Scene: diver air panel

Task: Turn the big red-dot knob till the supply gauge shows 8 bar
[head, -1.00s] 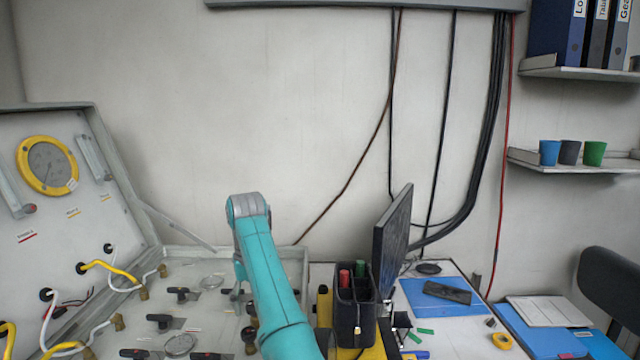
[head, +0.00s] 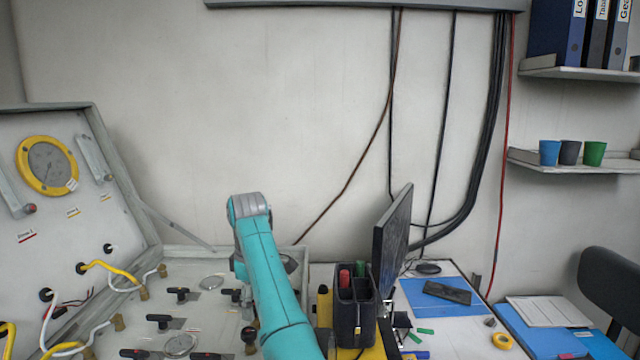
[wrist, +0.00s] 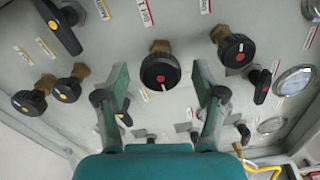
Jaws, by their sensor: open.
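A large black knob with a red dot (wrist: 160,71) sits on a brass stem in the wrist view. My gripper (wrist: 161,78) is open, with one finger on each side of this knob in the picture. Gaps show between the knob and both fingers; I cannot tell the depth between them. A second black red-dot knob (wrist: 236,51) is to the right and looks somewhat smaller. I cannot tell which gauge is the supply gauge.
Yellow-dot knobs (wrist: 69,89) and a black lever handle (wrist: 58,27) are left of my gripper. Small round gauges (wrist: 293,80) are at right. Yellow and white hoses (head: 112,270) cross the panel's left side. A black caddy (head: 355,312) and monitor (head: 392,240) stand right of my arm.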

